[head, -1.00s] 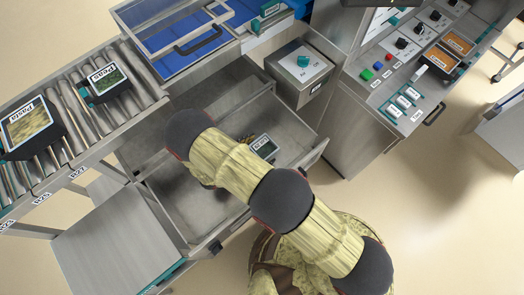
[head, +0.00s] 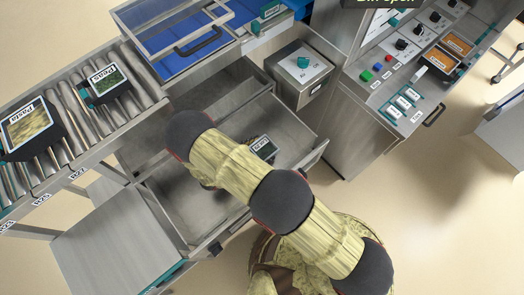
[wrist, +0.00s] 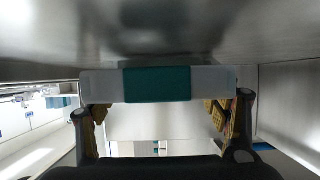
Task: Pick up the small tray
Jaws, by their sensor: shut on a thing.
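The small tray (head: 264,148), dark with a pale label, shows in the head view in the open drawer, just right of my arm. My gripper is hidden behind my arm there. In the wrist view my gripper (wrist: 160,110) has its two fingers wide apart, shut on a pale grey piece with a teal middle, which I take to be the small tray (wrist: 157,84). I cannot tell whether the tray is clear of the drawer floor.
The metal drawer (head: 190,205) is pulled out, its walls close around my arm. A roller conveyor (head: 85,115) carries Pasta and Peas trays at left. A grey box with a teal knob (head: 303,62) and a control panel (head: 405,75) stand at right. Open floor lies at lower right.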

